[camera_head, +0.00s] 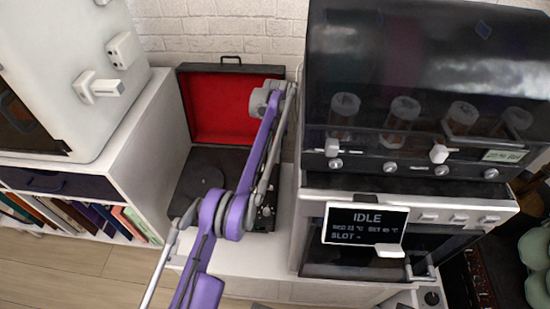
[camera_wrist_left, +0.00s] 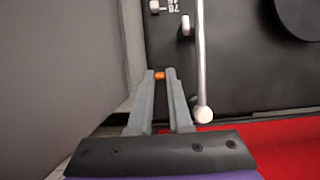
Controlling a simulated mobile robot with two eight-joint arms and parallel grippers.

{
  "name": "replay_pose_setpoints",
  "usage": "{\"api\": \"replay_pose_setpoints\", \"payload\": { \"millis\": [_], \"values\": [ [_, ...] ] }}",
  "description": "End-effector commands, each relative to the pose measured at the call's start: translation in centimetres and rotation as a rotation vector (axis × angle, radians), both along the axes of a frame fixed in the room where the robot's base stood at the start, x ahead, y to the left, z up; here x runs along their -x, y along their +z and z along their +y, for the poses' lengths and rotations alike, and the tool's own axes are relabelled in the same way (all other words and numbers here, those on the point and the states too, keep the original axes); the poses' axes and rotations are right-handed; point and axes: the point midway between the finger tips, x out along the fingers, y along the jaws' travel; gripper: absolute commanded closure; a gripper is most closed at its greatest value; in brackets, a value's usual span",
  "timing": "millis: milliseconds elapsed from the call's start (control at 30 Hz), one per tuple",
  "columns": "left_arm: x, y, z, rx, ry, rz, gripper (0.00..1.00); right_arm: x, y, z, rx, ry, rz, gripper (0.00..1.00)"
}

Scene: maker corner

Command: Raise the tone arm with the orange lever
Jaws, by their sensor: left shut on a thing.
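The record player is an open black case (camera_head: 183,207) with a red-lined lid (camera_head: 212,103) and a dark round platter (camera_head: 199,178). In the left wrist view the small orange lever (camera_wrist_left: 160,76) sits between the fingertips of my left gripper (camera_wrist_left: 159,73), which is shut on it. Only a bit of orange shows; the rest of the lever is hidden. The silver tone arm (camera_wrist_left: 201,60) runs beside the fingers on the right, apart from them, with a pale round end. In the head view my purple arm hides much of the player's right side. My right gripper is not in view.
Two pale knobs, one being this knob (camera_wrist_left: 185,27), stand near the speed markings. The red lid lining (camera_wrist_left: 290,145) is close to my gripper. A machine with an IDLE display (camera_head: 366,223) stands right of the player; a white cabinet (camera_head: 75,60) stands left.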

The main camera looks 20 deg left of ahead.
Motion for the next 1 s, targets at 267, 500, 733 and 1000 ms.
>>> {"api": "replay_pose_setpoints", "payload": {
  "millis": [267, 500, 733, 1000],
  "values": [
    [0.2, 0.1, -0.1, 0.003, -0.001, 0.010, 1.00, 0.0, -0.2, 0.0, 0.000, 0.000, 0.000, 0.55],
    [0.2, 0.1, -0.1, 0.003, -0.001, 0.010, 0.56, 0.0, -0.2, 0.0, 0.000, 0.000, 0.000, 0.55],
    [0.2, 0.1, -0.1, 0.003, 0.000, 0.010, 0.53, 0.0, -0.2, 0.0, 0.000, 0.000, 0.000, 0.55],
    [0.2, 0.6, 0.0, 0.002, 0.000, 0.008, 0.53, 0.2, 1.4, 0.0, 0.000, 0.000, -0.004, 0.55]
  ]
}}
